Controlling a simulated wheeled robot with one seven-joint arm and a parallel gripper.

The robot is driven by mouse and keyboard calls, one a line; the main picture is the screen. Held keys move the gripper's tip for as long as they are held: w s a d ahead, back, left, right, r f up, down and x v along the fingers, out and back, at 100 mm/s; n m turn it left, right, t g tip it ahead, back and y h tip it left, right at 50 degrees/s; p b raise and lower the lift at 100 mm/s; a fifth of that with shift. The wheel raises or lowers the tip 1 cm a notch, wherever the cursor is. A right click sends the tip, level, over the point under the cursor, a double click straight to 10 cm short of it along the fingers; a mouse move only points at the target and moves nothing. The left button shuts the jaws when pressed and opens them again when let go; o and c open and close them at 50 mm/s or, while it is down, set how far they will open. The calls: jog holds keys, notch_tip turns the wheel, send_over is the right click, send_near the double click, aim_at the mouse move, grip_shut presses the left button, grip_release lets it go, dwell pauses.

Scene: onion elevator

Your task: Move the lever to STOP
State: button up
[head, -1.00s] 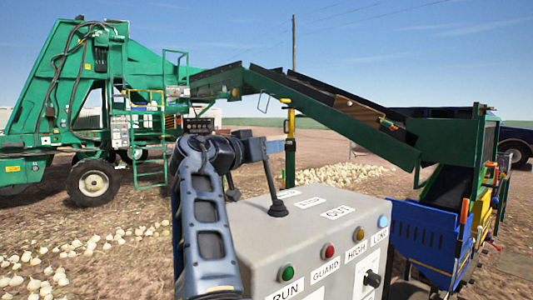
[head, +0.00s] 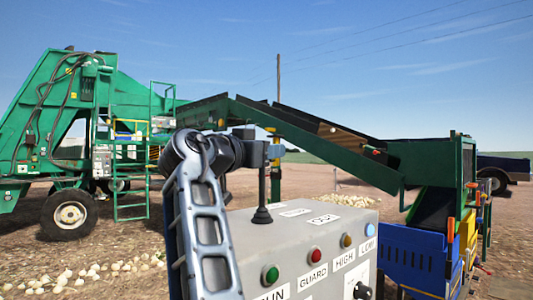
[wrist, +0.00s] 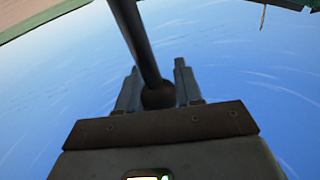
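The lever (head: 262,188) is a thin black rod rising from a dark round boot on top of the grey control box (head: 315,248). It stands close to upright in the head view. My gripper (head: 274,151) is at the lever's top. In the wrist view, the lever's dark ball knob (wrist: 158,96) sits between the two fingers of my gripper (wrist: 159,88), which look closed against its sides. White label plates lie behind and to the right of the lever; the nearest label (head: 325,219) seems to read OUT. The others are too slanted to read.
Green, red, amber and blue buttons (head: 314,255) line the box's front edge, with a black knob (head: 362,291) below. A green conveyor (head: 310,135) stands behind, blue and yellow bins (head: 414,258) to the right. Onions (head: 110,272) lie on the ground at left.

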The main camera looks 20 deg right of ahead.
jog(key=o, duration=0.4)
jog(key=shift+o, duration=0.2)
jog(key=b+v, duration=0.1)
jog(key=v, duration=0.6)
jog(key=shift+s+a, duration=0.2)
jog(key=shift+a, duration=0.15)
